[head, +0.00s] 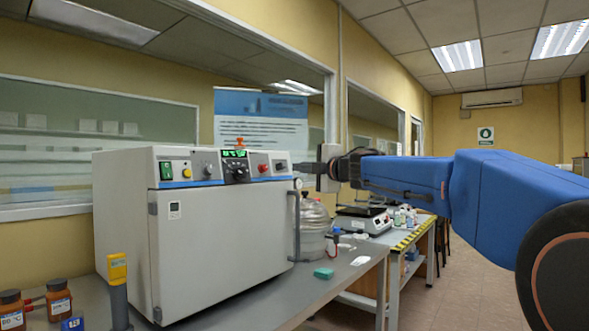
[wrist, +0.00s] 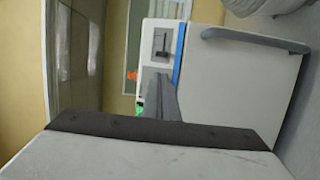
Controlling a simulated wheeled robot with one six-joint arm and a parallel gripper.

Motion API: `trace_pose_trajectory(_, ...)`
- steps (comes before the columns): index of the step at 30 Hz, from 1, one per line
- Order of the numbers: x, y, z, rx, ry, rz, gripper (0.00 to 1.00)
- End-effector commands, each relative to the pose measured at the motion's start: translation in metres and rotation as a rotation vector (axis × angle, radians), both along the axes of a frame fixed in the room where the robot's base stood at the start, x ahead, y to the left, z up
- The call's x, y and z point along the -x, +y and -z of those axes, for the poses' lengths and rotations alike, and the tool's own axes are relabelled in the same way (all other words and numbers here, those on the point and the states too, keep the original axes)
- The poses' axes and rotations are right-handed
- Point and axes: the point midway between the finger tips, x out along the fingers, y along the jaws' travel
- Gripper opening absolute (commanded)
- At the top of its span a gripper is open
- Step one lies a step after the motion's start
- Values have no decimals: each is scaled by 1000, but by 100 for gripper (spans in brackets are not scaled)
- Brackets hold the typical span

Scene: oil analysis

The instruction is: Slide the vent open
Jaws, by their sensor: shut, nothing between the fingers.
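The vent (head: 281,166) is a small dark slider on a grey plate at the right end of the oven's control panel. In the wrist view the vent (wrist: 161,44) shows as a grey plate with a dark knob and slot. The white oven (head: 220,240) stands on the bench with its door closed. My gripper (head: 298,168) comes in from the right, level with the panel, its tips close to the vent. In the wrist view the shut grey fingers (wrist: 155,82) point towards the panel just beside the vent. I cannot tell whether they touch it.
The panel also has a green switch (head: 166,170), knobs and a lit display (head: 234,154). The door handle (head: 296,220) is below my gripper. A glass vessel (head: 313,225) stands right of the oven. Brown bottles (head: 58,299) stand at the left front.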

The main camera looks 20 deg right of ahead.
Motion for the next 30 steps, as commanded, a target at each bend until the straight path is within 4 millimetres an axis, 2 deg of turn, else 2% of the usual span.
trace_pose_trajectory(8, -19, 10, 1, 33, 3, -28, 0)
trace_pose_trajectory(21, -81, 35, 2, 30, 3, -25, 0)
trace_pose_trajectory(30, -96, 41, 1, 30, 2, -24, 0)
